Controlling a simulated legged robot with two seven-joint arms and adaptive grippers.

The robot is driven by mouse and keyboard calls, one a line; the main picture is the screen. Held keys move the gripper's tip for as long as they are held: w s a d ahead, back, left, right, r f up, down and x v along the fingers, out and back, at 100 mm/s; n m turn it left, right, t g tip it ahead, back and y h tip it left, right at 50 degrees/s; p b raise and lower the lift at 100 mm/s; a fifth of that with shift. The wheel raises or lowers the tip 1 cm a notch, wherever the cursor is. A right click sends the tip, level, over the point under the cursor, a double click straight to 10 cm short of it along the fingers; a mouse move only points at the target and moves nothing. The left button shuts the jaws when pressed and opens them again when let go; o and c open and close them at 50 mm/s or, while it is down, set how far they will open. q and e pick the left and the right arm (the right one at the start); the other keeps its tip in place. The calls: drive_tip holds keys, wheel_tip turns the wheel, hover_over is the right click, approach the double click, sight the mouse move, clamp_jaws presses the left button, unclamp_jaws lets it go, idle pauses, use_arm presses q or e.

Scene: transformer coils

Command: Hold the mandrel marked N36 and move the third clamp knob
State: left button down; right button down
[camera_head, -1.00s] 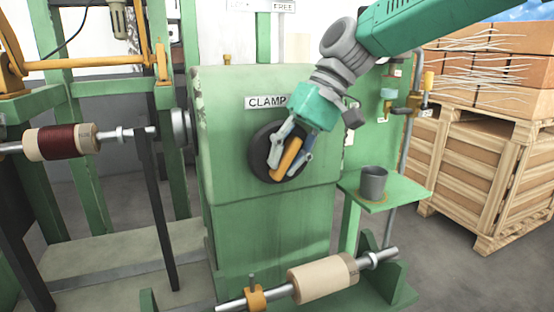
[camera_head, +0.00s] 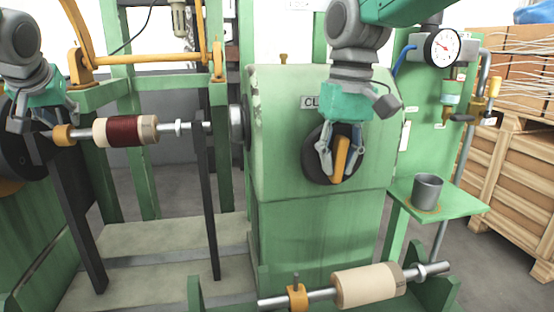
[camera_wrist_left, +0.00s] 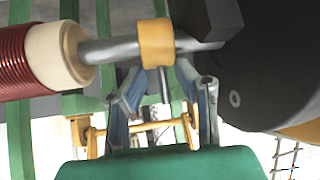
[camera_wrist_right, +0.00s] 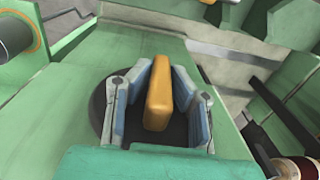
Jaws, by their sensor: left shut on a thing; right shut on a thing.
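A mandrel with a dark red coil (camera_head: 125,131) lies across the machine at the left of the head view; its coil also shows in the left wrist view (camera_wrist_left: 22,65). My left gripper (camera_wrist_left: 163,76) is shut on the orange collar (camera_wrist_left: 156,42) at that mandrel's left end. A bare mandrel (camera_head: 368,286) rests on the low stand at the front. I cannot read N36 on either. My right gripper (camera_head: 341,163) is shut on the orange handle (camera_wrist_right: 158,95) of the black round clamp knob (camera_head: 314,165), below a partly hidden label. The handle stands nearly upright.
The green headstock (camera_head: 290,120) fills the middle. A grey cup (camera_head: 427,190) stands on a green shelf at the right, below a gauge (camera_head: 443,47). Wooden crates (camera_head: 520,165) stand beyond. A black upright bar (camera_head: 207,200) stands under the coiled mandrel.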

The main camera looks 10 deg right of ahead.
drive_tip(key=shift+h, duration=0.5)
drive_tip(key=shift+d, duration=0.1)
drive_tip(key=c, duration=1.5)
unclamp_jaws()
use_arm(q)
drive_tip(key=shift+r, duration=0.1)
use_arm(e)
wheel_tip(320, 180, up, 12)
drive_tip(key=shift+f, duration=0.1)
use_arm(q)
drive_tip(key=c, duration=1.2)
unclamp_jaws()
drive_tip(key=shift+o, duration=0.2)
drive_tip(key=shift+s, duration=0.1)
